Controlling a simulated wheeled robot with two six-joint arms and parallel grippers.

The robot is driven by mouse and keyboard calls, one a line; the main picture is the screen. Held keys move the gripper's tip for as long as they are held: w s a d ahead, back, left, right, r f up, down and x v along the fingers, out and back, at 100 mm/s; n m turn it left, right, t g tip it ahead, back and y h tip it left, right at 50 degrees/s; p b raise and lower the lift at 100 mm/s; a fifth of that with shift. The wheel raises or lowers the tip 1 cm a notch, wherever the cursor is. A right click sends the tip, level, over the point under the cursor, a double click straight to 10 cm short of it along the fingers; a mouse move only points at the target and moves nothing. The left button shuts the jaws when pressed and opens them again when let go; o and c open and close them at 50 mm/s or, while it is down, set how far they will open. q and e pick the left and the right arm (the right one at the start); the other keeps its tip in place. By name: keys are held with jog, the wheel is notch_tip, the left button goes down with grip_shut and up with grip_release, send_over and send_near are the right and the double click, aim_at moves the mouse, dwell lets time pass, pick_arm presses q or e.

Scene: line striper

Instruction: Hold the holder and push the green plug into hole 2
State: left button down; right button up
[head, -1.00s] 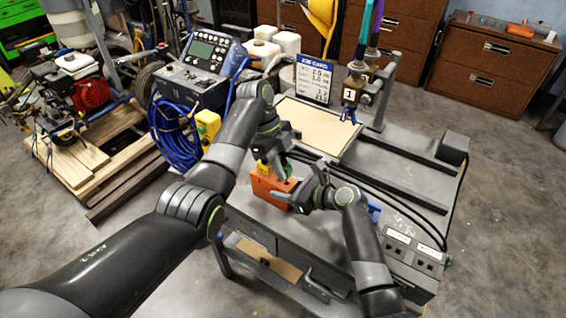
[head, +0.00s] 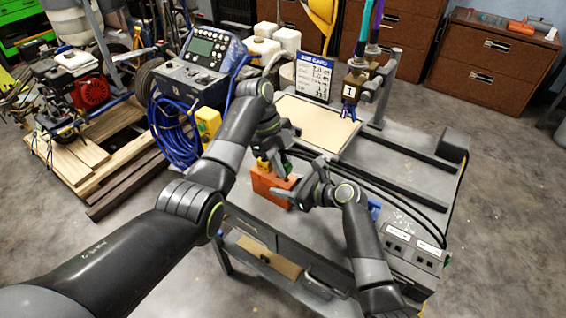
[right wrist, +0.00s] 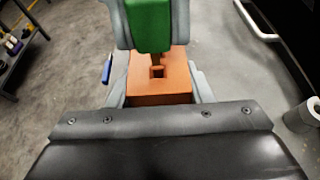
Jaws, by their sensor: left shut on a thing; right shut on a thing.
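The orange holder (head: 268,188) stands on the grey bench top. In the right wrist view the holder (right wrist: 150,98) sits between the two fingers of my right gripper (right wrist: 159,86), which is shut on it. My left gripper (head: 277,150) is shut on the green plug (right wrist: 151,25), which it holds upright over the holder. The plug's narrow brown stem points down at a square hole (right wrist: 157,72) in the holder's top. I cannot tell whether the tip is in the hole or just above it. A yellow plug (head: 263,164) shows at the holder's left end. No hole numbers are readable.
A beige board (head: 310,125) lies behind my grippers. Black cables (head: 385,190) cross the bench to a grey socket box (head: 413,250). A blue object (head: 374,208) is beside my right arm. A blue-framed card (head: 313,77) stands at the back.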

pick_arm(q)
jog(key=shift+f, duration=1.35)
dwell(6.7)
